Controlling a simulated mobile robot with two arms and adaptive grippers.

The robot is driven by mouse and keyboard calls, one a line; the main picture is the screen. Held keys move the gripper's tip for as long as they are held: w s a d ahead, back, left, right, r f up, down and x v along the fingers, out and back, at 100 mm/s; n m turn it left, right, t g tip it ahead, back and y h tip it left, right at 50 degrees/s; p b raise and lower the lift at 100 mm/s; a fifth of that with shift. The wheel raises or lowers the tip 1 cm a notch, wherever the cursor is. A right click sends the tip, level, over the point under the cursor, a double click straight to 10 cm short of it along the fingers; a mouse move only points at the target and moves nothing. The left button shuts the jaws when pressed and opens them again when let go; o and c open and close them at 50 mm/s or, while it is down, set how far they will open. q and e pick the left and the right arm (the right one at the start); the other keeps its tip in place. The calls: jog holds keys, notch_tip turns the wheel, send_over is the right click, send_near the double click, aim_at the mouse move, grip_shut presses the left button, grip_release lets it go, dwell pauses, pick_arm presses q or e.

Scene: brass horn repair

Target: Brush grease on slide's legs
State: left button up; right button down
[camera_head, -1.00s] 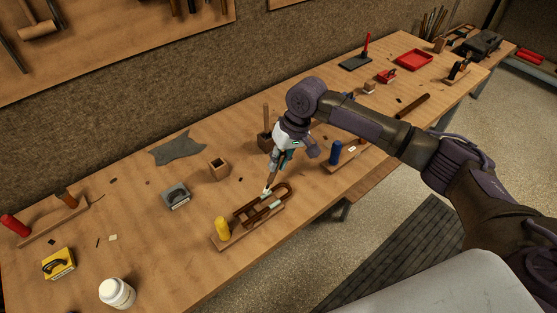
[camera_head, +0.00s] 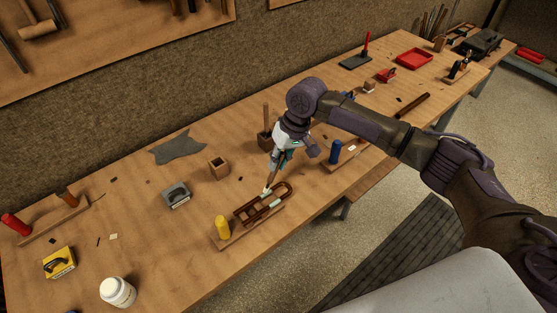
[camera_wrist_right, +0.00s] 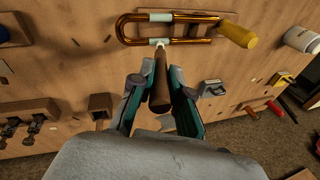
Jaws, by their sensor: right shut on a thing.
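The copper-coloured U-shaped slide (camera_head: 281,200) lies on a wooden holder (camera_head: 233,241) near the table's front edge. In the wrist view the slide (camera_wrist_right: 190,17) shows two parallel legs with a pale section on each near the bend. My right gripper (camera_head: 278,164) is shut on a wooden-handled brush (camera_head: 271,181) and holds it tilted, bristles down. In the wrist view the brush (camera_wrist_right: 160,82) sits between the fingers (camera_wrist_right: 161,95), its pale tip at the nearer leg's pale section. Whether the bristles touch it, I cannot tell. My left gripper is not in view.
A wooden cup (camera_head: 219,167), grey box (camera_head: 176,194), grey cloth (camera_head: 178,149) and white jar (camera_head: 117,292) stand or lie on the left.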

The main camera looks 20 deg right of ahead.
jog(key=shift+s+f+p, duration=0.15)
jog(key=shift+p, duration=0.3)
dwell(1.5)
notch_tip(320, 180, up, 7)
jog(key=p, duration=0.8)
jog(key=shift+p, duration=0.3)
